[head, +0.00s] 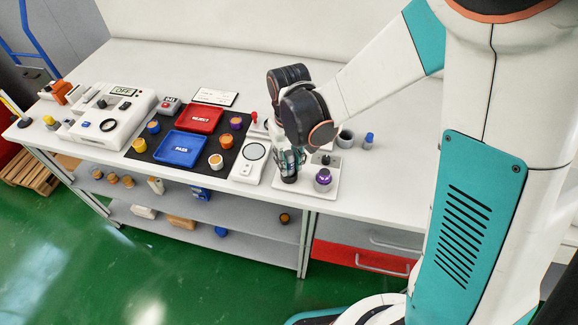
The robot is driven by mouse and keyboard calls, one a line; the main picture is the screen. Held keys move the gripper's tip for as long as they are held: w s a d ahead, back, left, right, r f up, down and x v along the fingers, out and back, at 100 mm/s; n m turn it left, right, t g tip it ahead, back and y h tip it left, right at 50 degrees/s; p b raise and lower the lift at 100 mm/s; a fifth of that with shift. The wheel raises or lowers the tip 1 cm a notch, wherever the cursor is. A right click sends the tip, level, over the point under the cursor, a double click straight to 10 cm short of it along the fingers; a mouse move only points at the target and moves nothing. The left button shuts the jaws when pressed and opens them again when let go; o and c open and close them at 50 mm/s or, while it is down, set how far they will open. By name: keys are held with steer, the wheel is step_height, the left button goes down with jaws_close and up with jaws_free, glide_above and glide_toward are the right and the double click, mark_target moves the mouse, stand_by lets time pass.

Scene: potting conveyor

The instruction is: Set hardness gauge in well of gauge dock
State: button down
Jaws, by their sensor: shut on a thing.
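My gripper (289,160) points down over the left part of a white tray, which looks like the gauge dock (308,193). It is shut on a dark upright thing (289,179), probably the hardness gauge, mostly covered by the fingers. The lower end of the held thing is at or just above the tray; I cannot tell whether it touches or sits in a well. A grey piece with a purple top (323,179) stands on the tray to the right of my gripper. My wrist and fingers hide the back left of the tray.
A white device with a round dial (251,161) lies just left of the tray. Further left are a red REJECT tray (199,118) and a blue PASS tray (181,149) on a black mat. The bench front right is clear.

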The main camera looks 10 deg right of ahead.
steer(key=shift+f, duration=0.3)
steer(key=shift+f, duration=0.15)
steer(key=c, duration=1.3)
jaws_free()
step_height(320, 180, up, 12)
steer(key=p, duration=0.4)
